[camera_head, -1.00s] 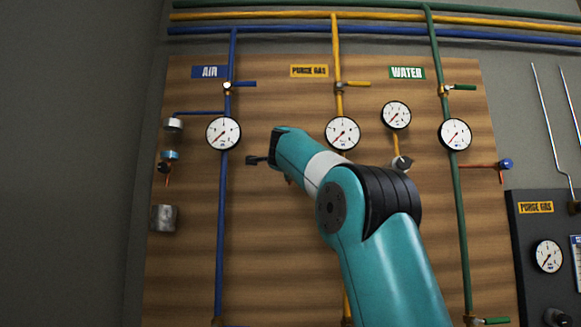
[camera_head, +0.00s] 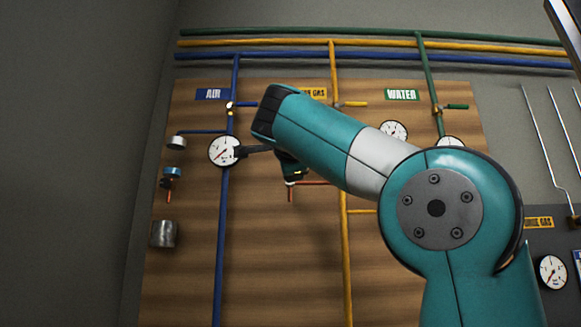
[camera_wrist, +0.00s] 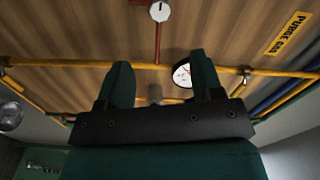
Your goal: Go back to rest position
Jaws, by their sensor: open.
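My gripper (camera_head: 248,151) shows in the head view as a small dark tip under the end of my teal arm. A white gauge (camera_wrist: 183,73) and a yellow pipe (camera_wrist: 90,63) show beyond the fingers.
The wooden panel (camera_head: 270,260) carries blue, yellow and green pipes with valves. My arm hides part of the PURGE GAS sign (camera_head: 316,93) and the gauges near it. A dark panel with a gauge (camera_head: 552,271) stands at right. The grey wall at left is bare.

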